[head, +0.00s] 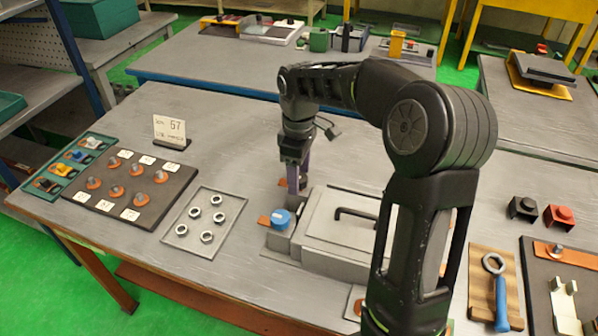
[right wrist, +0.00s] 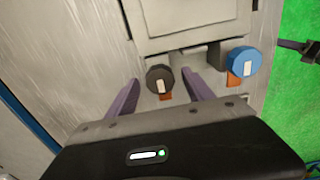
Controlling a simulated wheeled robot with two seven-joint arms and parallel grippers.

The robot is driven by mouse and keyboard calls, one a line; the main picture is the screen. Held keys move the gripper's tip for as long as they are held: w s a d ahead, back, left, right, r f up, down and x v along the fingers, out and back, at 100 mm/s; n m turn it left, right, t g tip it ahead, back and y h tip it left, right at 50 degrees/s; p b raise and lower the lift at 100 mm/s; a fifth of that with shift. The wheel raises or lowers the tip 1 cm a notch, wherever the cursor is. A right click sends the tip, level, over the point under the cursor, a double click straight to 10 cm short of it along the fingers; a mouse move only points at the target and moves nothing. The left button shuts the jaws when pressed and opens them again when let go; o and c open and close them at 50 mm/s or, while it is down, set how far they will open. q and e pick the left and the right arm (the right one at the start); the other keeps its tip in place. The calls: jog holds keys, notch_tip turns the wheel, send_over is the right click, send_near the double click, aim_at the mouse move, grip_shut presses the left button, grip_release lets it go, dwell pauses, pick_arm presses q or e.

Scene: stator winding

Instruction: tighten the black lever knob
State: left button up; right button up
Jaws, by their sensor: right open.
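The black lever knob (right wrist: 160,78) is a round dark cap with a pale mark and an orange lever part below it, beside the grey fixture box (head: 340,232). My right gripper (head: 297,188) points down at the back left of this box. In the right wrist view its two purple fingers are open, one on each side of the black knob; I cannot tell whether they touch it. In the head view the gripper hides the black knob, with an orange piece showing beside it. A blue knob (head: 281,218) stands at the box's front left corner. My left gripper does not show.
Left of the box lies a clear tray (head: 182,238) with several metal nuts. Beyond it are a dark board (head: 103,208) with bolts and a sign (head: 169,128). At the right are a blue-handled wrench (head: 501,300) and black and red blocks (head: 558,216).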

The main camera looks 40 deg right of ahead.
grip_shut()
dwell(0.6)
